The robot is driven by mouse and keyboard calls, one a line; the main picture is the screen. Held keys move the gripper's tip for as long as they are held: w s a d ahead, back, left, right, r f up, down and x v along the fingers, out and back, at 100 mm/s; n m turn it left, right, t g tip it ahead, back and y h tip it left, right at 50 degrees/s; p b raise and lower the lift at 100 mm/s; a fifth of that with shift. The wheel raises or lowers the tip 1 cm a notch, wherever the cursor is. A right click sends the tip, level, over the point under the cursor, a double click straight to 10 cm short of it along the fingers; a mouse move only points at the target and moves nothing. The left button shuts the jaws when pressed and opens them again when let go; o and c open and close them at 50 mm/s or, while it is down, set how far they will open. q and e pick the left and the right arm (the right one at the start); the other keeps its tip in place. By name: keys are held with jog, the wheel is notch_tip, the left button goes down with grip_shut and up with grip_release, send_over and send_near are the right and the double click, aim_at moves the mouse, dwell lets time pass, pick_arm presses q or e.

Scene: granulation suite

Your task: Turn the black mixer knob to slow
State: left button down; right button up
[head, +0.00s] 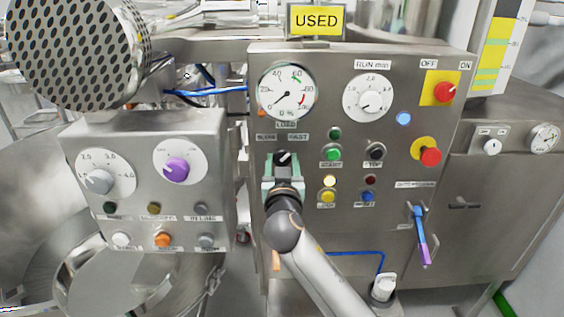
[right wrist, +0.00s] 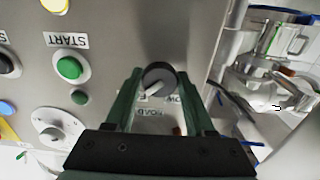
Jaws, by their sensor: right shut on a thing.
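The black mixer knob (head: 284,158) is on the middle steel panel, below the load dial. Its white pointer leans up and right in the head view, toward the FAST label (head: 298,137); the SLOW label (head: 266,137) is up and left. My right gripper (head: 283,172) is at the knob from below, its green fingers shut on it. In the right wrist view the knob (right wrist: 159,73) sits between the fingertips (right wrist: 160,84), its pointer toward the label on the left. The fingers partly cover the labels there. My left gripper is not in view.
Start button (head: 334,153), stop button (head: 376,152) and lit yellow button (head: 329,182) lie close right of the gripper. Above are the load dial (head: 287,92) and run timer (head: 368,97). A second panel with a purple knob (head: 177,169) stands left.

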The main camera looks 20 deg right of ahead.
grip_shut()
jog(key=shift+n, duration=0.3)
jog(key=n, duration=0.2)
jog(key=shift+n, duration=0.4)
jog(key=n, duration=0.5)
jog(key=shift+r, duration=0.1)
jog(key=n, duration=0.5)
jog(key=shift+d, duration=0.1)
jog(key=shift+r+n, duration=0.1)
jog(key=shift+n, duration=2.1)
